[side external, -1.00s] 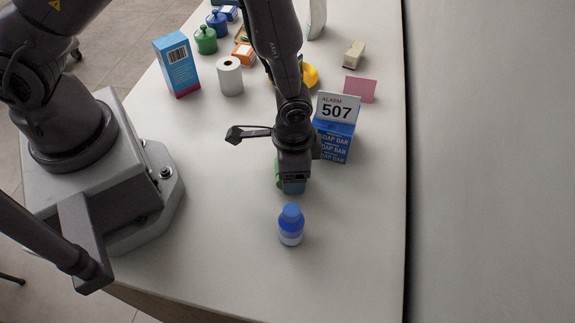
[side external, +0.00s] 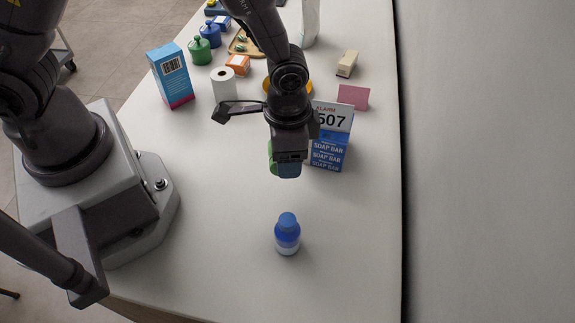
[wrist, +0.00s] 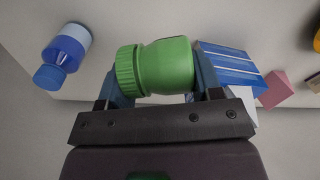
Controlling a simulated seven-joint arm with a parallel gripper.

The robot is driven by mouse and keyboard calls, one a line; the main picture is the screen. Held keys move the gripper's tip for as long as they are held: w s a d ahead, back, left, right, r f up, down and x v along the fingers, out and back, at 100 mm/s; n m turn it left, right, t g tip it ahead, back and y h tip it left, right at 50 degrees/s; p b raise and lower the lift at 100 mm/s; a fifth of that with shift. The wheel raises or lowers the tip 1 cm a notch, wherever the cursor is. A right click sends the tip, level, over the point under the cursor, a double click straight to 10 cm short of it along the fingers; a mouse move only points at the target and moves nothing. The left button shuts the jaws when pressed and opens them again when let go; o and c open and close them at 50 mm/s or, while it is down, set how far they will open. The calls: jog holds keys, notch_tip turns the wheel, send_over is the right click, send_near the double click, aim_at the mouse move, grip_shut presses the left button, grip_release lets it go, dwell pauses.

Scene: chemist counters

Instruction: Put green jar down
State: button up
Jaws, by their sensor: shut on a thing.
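My gripper (side external: 284,170) points down over the counter, to the left of the soap bar boxes. In the wrist view its two blue fingers (wrist: 163,72) are shut on the green jar (wrist: 165,66), one at each end of it. The jar has a ribbed green lid (wrist: 128,70). In the side view only a sliver of the green jar (side external: 271,157) shows beside the fingers; my gripper hides the rest. I cannot tell how far the jar is above the counter.
A blue bottle (side external: 287,234) stands in front of my gripper, apart from it. Blue soap bar boxes (side external: 328,153) with an alarm sign (side external: 333,116) stand close on the right. A tissue roll (side external: 225,85) and blue box (side external: 171,76) stand behind left.

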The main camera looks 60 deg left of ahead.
jog(key=shift+n, duration=0.7)
jog(key=r, duration=0.1)
jog(key=a+r, duration=0.1)
jog(key=r, duration=0.1)
jog(key=w+a+r, duration=0.1)
jog(key=shift+w+a+r, duration=0.1)
jog(key=shift+a+r, duration=0.05)
jog(key=shift+r, duration=0.2)
jog(key=w+a+r+n, duration=0.4)
jog(key=a+r, duration=0.2)
jog(key=a, duration=0.5)
jog(key=m, duration=0.5)
send_over(287, 187)
jog(key=f, duration=0.8)
jog(key=shift+s+f, duration=0.15)
jog(key=shift+s, duration=0.1)
jog(key=shift+w+d, duration=0.1)
jog(key=shift+w, duration=0.15)
notch_tip(287, 187, down, 10)
jog(key=shift+r, duration=0.2)
